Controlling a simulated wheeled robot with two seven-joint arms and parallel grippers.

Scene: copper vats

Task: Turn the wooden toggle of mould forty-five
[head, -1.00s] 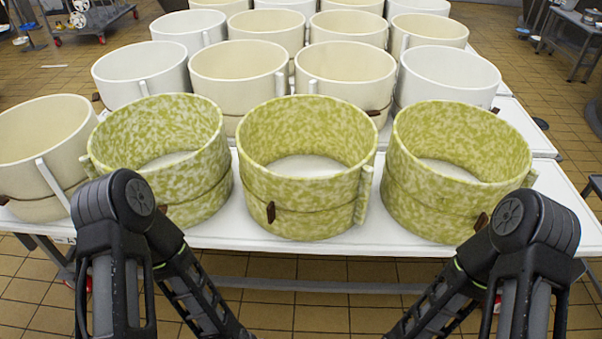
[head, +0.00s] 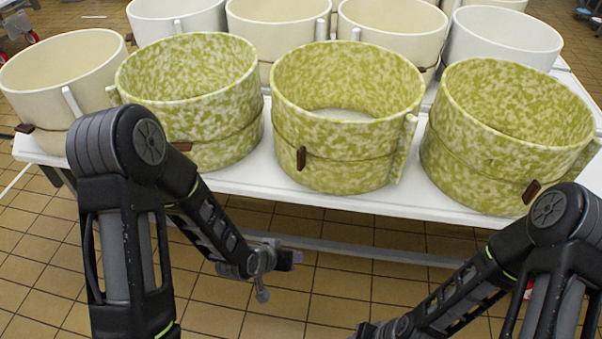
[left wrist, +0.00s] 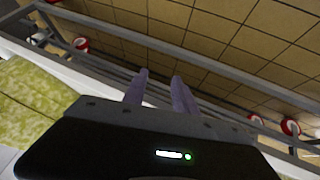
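Three green-speckled round moulds stand in the front row on the white table: left (head: 190,120), middle (head: 350,130) and right (head: 510,140). Small dark-brown wooden toggles show on the middle mould's front (head: 301,158), the right mould's front (head: 531,192) and, partly behind my arm, the left mould (head: 181,147). I see no readable number, so I cannot tell which is forty-five. My left gripper (head: 288,259) is in front of and below the table edge, apart from the moulds. In the left wrist view its fingers (left wrist: 159,82) are apart and empty. My right gripper (head: 365,331) is mostly cut off at the bottom edge.
The white table's front edge (head: 340,204) lies between my arms and the moulds, with a metal rail (head: 350,247) below. A cream mould (head: 62,80) stands at far left. Several white and cream moulds stand close behind. The tiled floor in front is clear.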

